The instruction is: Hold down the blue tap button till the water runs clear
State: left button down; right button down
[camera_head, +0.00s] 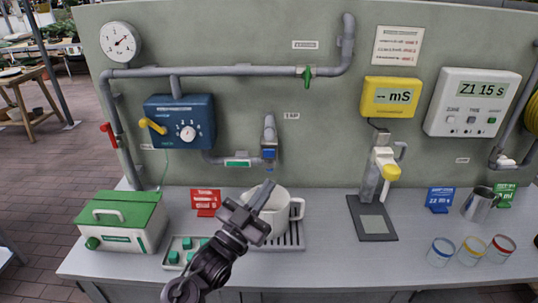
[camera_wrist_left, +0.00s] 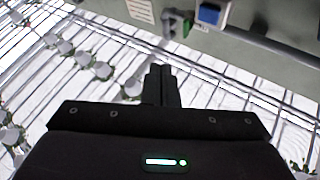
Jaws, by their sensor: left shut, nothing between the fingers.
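The tap (camera_head: 270,135) comes down from the grey wall in the head view, with a blue button (camera_head: 269,154) on its front. The blue button also shows in the left wrist view (camera_wrist_left: 209,14), at the top, apart from my fingers. My left gripper (camera_head: 266,190) is shut and empty, below the tap and in front of the white jug (camera_head: 277,219), which it partly covers. Its closed fingers also show in the left wrist view (camera_wrist_left: 161,80). The jug stands on a drip grate (camera_head: 295,238) under the tap. I cannot make out any water stream. My right gripper is out of view.
A red sign (camera_head: 206,201) stands left of the jug, and a green-lidded box (camera_head: 122,218) is at the far left. Counter between jug and scale is clear.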

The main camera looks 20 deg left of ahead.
pick_arm(q)
jog(key=shift+s+r+h, duration=0.1)
jog(key=shift+r+h, duration=0.2)
jog(key=b, duration=0.3)
send_near(269, 153)
jog(key=w+d+r, duration=0.3)
jog(key=d, duration=0.1)
jog(key=shift+w+a+r, duration=0.15)
jog(key=shift+w+r, duration=0.15)
jog(key=shift+w, duration=0.2)
dwell(0.7)
dwell(0.8)
